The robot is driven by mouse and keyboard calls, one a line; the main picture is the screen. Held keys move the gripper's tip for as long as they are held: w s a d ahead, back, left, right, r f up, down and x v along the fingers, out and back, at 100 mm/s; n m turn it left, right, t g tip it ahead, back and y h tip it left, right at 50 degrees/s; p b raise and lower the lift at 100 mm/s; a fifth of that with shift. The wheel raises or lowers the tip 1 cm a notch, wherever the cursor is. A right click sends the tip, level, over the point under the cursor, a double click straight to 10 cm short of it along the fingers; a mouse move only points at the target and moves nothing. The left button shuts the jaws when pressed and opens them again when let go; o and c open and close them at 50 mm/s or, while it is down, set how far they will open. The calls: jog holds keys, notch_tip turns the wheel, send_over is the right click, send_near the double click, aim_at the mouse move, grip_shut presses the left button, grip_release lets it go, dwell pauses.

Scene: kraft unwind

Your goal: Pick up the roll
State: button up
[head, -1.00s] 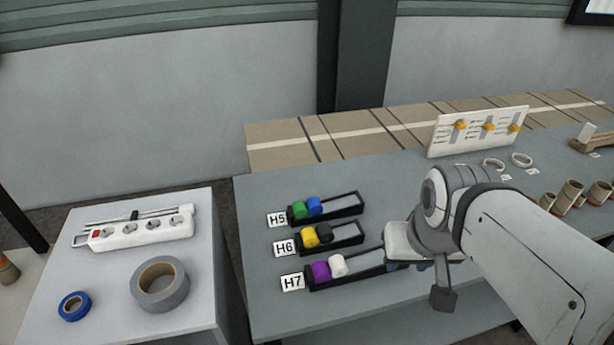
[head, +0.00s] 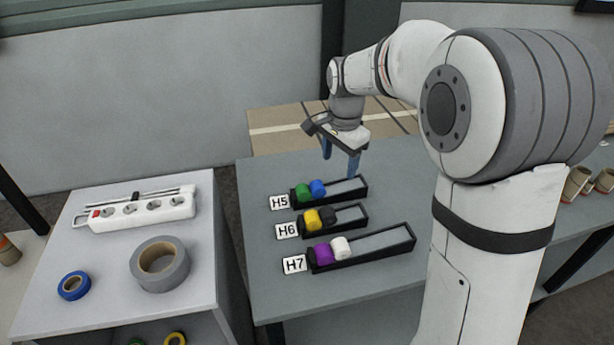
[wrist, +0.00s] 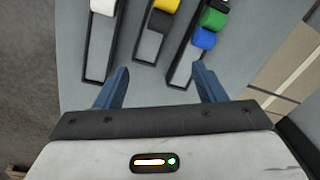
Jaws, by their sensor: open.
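Small coloured rolls lie in three black trays on the grey bench. The tray at label H5 (head: 348,186) holds a green roll (head: 301,193) and a blue roll (head: 318,187). The H6 tray (head: 352,215) holds a yellow roll (head: 311,220) and a black roll (head: 327,215). The H7 tray (head: 385,241) holds a purple roll (head: 322,254) and a white roll (head: 341,247). My gripper (head: 340,170) is open and empty above the back of the H5 tray. In the wrist view, the blue roll (wrist: 204,39) is beyond my right finger; purple is out of view.
On the left table lie a large grey tape roll (head: 160,264), a smaller blue tape roll (head: 74,286) and a white power strip (head: 140,210). Cardboard tubes (head: 577,181) stand at the bench's right. The bench is bare around the trays.

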aim_at(304, 187)
jog(key=w+a+f+m, duration=0.1)
jog(key=w+a+f, duration=0.1)
jog(key=w+f, duration=0.1)
jog(key=w+a+f+m, duration=0.2)
jog(key=w+a+f, duration=0.1)
jog(key=f, duration=0.2)
jog(key=w+a+f+m+g+b, duration=0.1)
jog(key=w+a+f+m, duration=0.1)
jog(key=w+a+f, duration=0.1)
jog(key=shift+w+a+f, duration=0.2)
jog(key=shift+w+f, duration=0.2)
jog(key=f, duration=0.2)
jog(key=f+p, duration=0.1)
jog(key=f, duration=0.2)
jog(key=f+p, duration=0.1)
jog(key=f, duration=0.1)
jog(key=shift+w+a+f, duration=0.15)
jog(key=shift+w+f, duration=0.15)
jog(key=c, duration=1)
